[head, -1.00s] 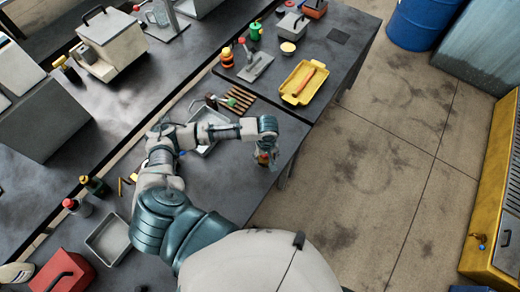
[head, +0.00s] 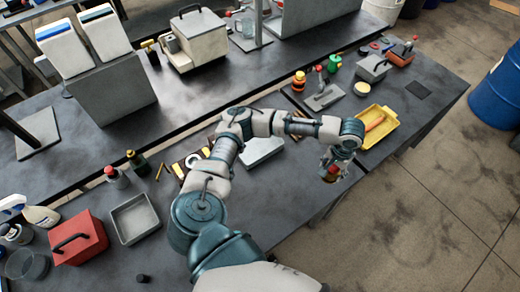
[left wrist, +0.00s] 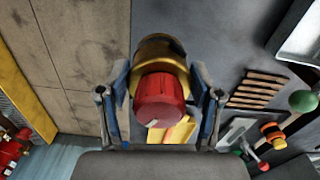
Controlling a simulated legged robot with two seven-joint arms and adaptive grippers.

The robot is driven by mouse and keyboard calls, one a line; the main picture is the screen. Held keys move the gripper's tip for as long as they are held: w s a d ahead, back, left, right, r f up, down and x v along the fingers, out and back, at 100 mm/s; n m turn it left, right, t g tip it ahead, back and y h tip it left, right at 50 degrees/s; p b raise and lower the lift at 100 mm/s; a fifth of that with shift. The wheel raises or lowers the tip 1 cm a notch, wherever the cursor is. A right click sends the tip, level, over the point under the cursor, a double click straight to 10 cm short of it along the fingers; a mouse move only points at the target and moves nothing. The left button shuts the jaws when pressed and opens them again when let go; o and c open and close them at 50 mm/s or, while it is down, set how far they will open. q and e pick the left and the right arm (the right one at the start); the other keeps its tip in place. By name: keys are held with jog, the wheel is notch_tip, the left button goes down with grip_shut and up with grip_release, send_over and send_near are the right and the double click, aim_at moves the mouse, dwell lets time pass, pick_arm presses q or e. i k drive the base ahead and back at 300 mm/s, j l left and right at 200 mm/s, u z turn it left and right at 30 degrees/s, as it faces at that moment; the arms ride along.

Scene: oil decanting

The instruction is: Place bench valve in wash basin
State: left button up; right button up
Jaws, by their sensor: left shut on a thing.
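The bench valve, with a red ribbed knob and a brass body, shows in the left wrist view (left wrist: 158,98). It also shows small in the head view (head: 331,175). My left gripper (head: 335,169) is shut on it, with one finger on each side of the brass body in the left wrist view (left wrist: 162,108). It is held above the front edge of the grey bench. My right gripper is not in view.
A yellow tray (head: 387,138) with an orange-handled tool lies right of the gripper on the bench (head: 280,205). A grey tray (head: 262,151) lies behind my arm. A red box (head: 78,238) stands at the left.

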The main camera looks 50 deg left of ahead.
aim_at(256, 146)
jog(key=i+u, duration=0.45)
jog(key=u, duration=0.8)
